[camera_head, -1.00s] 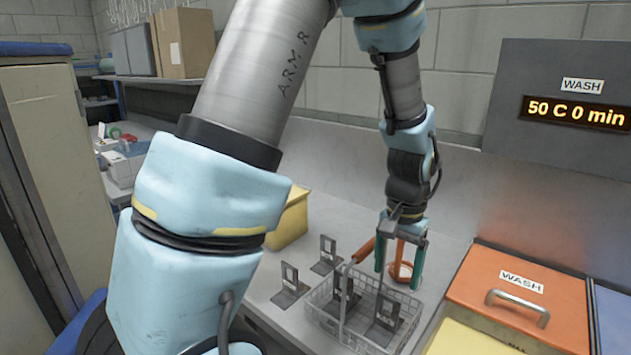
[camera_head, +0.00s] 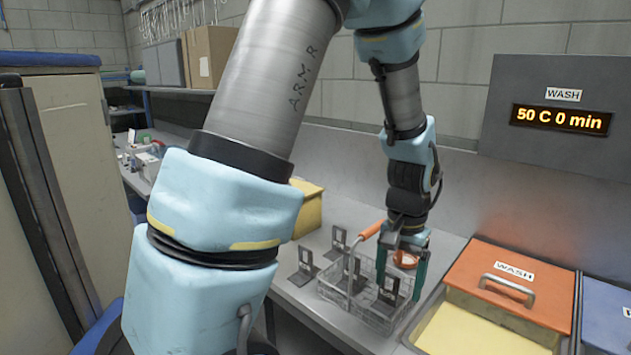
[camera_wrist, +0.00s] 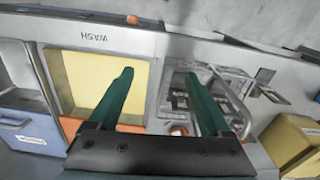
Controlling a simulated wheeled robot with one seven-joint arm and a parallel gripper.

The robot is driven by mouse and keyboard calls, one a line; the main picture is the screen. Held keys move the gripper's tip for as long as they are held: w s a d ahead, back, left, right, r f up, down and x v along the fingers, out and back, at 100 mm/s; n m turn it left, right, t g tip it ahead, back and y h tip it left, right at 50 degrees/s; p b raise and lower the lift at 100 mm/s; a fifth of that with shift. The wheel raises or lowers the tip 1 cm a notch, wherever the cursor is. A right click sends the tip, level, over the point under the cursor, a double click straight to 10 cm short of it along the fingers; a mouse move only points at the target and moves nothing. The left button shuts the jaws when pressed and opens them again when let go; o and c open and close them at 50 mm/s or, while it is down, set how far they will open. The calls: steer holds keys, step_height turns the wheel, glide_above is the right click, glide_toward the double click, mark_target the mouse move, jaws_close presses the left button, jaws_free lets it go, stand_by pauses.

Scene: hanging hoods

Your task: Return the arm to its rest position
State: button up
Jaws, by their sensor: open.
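My gripper (camera_head: 402,266) points down above the right end of the wire basket (camera_head: 345,314) in the head view. Its two green fingers are apart, with nothing seen between them. In the wrist view my gripper (camera_wrist: 158,82) is open too, and the basket (camera_wrist: 236,100) shows beside and behind its right finger. Dark metal holders (camera_head: 390,292) stand in the basket. An orange ring-shaped tool (camera_head: 405,260) lies behind the gripper, partly hidden by it; I cannot tell whether they touch.
An orange lid (camera_head: 490,277) marked WASH and a tank with yellow contents (camera_head: 465,335) are at the right. Dark holders (camera_head: 302,262) stand left of the basket. A yellow box (camera_head: 308,208) is behind my arm. The wall panel (camera_head: 560,115) reads 50 C 0 min.

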steer(key=a+n+t+b, duration=0.1)
steer(key=a+n+b, duration=0.3)
steer(key=a, duration=1.8)
steer(key=n, duration=0.2)
steer(key=shift+a+n+b, duration=0.3)
steer(key=shift+a, duration=0.1)
steer(key=shift+c, duration=0.3)
